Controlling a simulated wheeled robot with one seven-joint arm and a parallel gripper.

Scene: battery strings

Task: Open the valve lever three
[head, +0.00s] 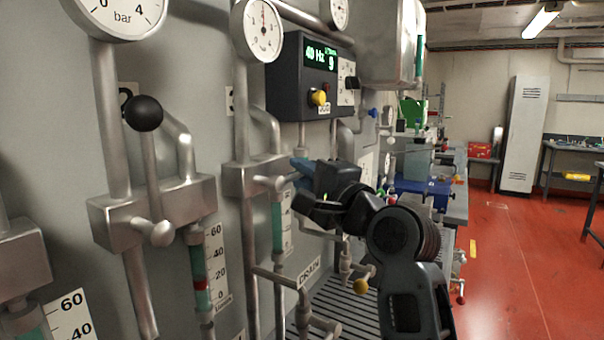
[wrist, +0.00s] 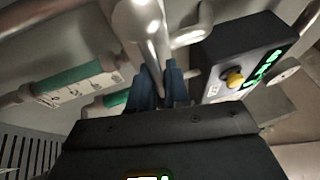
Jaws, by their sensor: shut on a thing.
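Valve three's metal block (head: 255,175) sits on the pipe beneath a small "3" plate, partly legible, in the head view. Its pivot stub (head: 272,184) points towards my gripper (head: 303,175), whose blue fingers are beside the block. In the wrist view my gripper (wrist: 158,88) is shut on a slim silver lever (wrist: 153,55), which runs between the two blue fingers. The lever's far end and knob are hidden by my gripper in the head view, so its exact angle is hard to tell.
To the left, another valve's lever (head: 150,165) stands upright with a black ball knob (head: 143,113). Round gauges (head: 262,30) hang above. A dark display box (head: 312,78) with a yellow knob (head: 319,98) is close above my gripper. Drain pipes (head: 285,278) run below. Red floor is open at right.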

